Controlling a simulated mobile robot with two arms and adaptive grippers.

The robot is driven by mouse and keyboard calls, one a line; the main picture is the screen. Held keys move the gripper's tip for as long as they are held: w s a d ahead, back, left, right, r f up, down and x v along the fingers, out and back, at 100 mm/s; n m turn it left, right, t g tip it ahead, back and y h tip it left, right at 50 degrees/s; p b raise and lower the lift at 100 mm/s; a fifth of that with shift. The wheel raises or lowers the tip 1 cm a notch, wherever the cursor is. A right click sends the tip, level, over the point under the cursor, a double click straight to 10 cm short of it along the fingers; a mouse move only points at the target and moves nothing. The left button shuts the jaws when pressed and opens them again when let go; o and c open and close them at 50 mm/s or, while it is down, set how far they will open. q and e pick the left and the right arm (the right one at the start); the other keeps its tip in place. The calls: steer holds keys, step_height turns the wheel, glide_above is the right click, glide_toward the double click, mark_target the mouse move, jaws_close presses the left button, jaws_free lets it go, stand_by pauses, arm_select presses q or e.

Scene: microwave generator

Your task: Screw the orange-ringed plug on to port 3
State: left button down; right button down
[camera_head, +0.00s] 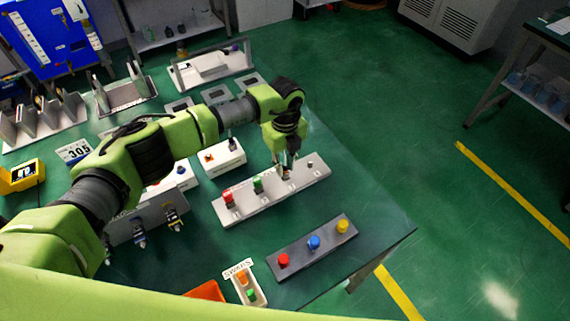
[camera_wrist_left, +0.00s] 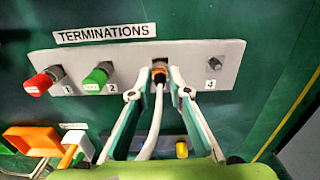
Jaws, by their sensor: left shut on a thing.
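The white TERMINATIONS panel (camera_head: 240,207) lies on the table, and it also shows in the left wrist view (camera_wrist_left: 133,86). My left gripper (camera_head: 287,168) reaches down to its third position. In the left wrist view my left gripper (camera_wrist_left: 160,94) is shut on the orange-ringed plug (camera_wrist_left: 160,74), one finger on each side. A white cable (camera_wrist_left: 153,125) runs from the plug back between the fingers. The plug is at port 3, whose metal end (camera_wrist_left: 159,63) shows just above the orange ring. I cannot tell how far the thread is engaged. My right gripper is not in view.
A red cap (camera_wrist_left: 38,84) sits at port 1 and a green cap (camera_wrist_left: 95,76) at port 2. Port 4 (camera_wrist_left: 213,91) is bare. A dark strip (camera_head: 299,248) with red, blue and yellow caps lies in front. A SWABS tray (camera_head: 257,298) stands at the front edge.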

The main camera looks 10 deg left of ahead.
mark_target(285, 165)
arm_select(q)
steer(key=shift+f+b, duration=0.55)
steer(key=shift+f, duration=0.05)
stand_by(0.6)
steer(key=c, duration=1.8)
jaws_free()
steer(key=shift+r, duration=0.1)
step_height(285, 165, up, 12)
steer(key=shift+f, duration=0.1)
